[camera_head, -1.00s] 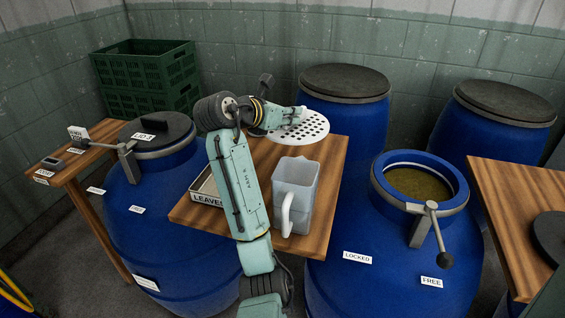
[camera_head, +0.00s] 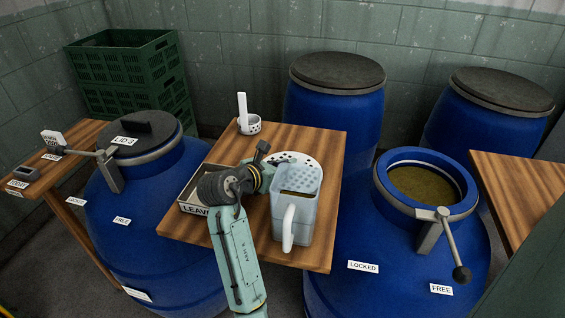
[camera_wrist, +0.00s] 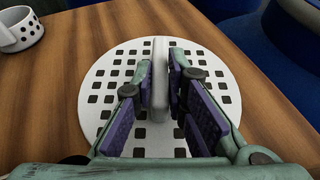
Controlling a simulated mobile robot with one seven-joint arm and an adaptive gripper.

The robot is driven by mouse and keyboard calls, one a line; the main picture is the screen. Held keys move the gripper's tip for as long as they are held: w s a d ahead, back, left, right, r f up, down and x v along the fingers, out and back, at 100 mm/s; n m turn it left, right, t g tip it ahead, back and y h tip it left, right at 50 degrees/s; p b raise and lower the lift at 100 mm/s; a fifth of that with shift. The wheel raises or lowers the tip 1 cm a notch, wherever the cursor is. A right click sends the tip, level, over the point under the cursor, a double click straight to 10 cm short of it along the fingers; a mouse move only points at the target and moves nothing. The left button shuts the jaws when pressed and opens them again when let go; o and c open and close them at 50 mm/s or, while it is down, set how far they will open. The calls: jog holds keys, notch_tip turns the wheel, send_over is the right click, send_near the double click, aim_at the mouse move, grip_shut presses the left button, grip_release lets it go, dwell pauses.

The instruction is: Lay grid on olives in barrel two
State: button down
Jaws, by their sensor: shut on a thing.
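The grid is a round white plate with square holes and an upright handle. In the wrist view the grid (camera_wrist: 100,98) is over the brown wooden table, and my gripper (camera_wrist: 163,88) is shut on its handle. I cannot tell whether the grid touches the table. In the head view the grid (camera_head: 289,157) is partly hidden by the jug and my arm, which also hide my fingertips. An open blue barrel (camera_head: 375,245) stands right of the table, with brownish-green contents (camera_head: 422,186) inside. I cannot read a barrel number.
A clear jug (camera_head: 300,212) stands close in front of the grid. A white perforated ladle (camera_head: 249,126) is at the table's back and a LEAVES tray (camera_head: 190,209) at its left. The open barrel's clamp lever (camera_head: 449,240) sticks out frontward. A lidded barrel (camera_head: 135,215) stands left.

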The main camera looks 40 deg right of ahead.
jog(key=shift+s+r, duration=0.15)
jog(key=shift+r, duration=0.05)
jog(key=shift+f, duration=0.15)
jog(key=c, duration=2.1)
grip_release()
jog(key=shift+f, duration=0.1)
jog(key=o, duration=0.5)
jog(key=shift+r, duration=0.25)
jog(key=b+v, duration=0.2)
jog(key=v, duration=1)
jog(key=shift+a, duration=0.1)
